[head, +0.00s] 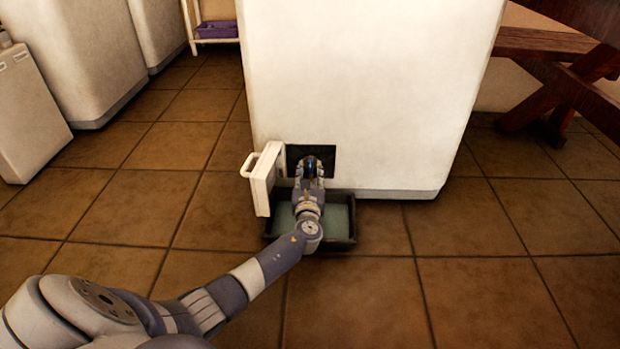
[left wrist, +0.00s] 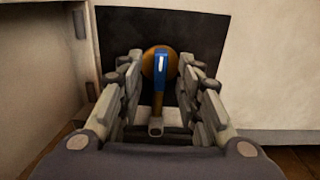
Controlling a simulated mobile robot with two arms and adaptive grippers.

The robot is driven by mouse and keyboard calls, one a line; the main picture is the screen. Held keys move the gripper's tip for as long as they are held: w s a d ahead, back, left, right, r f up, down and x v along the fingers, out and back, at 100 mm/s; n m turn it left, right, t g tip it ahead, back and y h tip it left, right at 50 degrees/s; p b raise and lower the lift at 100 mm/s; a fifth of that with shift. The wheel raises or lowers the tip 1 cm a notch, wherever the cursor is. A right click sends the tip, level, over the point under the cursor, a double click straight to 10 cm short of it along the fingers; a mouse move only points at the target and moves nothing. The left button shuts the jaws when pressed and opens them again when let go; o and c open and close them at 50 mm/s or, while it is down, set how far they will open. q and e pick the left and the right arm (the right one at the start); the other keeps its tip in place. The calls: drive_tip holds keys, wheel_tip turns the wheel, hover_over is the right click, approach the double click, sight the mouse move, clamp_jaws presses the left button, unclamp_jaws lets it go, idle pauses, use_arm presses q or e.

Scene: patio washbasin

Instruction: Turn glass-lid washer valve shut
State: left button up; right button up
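A white washer (head: 365,85) stands in the middle of the head view. Its small hatch door (head: 262,180) is open to the left of a dark recess (head: 325,158) low on its front. In the left wrist view the valve shows as a brass-orange round body (left wrist: 150,64) with a blue handle (left wrist: 160,72) that points up and down in the picture. My left gripper (head: 311,170) reaches into the recess. In the left wrist view its fingers (left wrist: 160,85) are spread to both sides of the handle, with gaps visible. My right gripper is not in view.
A dark tray (head: 350,215) with a greenish inside lies on the tiles under the hatch, below my left arm. Other white appliances (head: 70,60) stand at the left. A wooden bench (head: 560,80) is at the right. The tiled floor in front is clear.

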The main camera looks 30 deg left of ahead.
use_arm(q)
drive_tip(key=shift+w+a, duration=0.15)
drive_tip(key=shift+w, duration=0.1)
clamp_jaws()
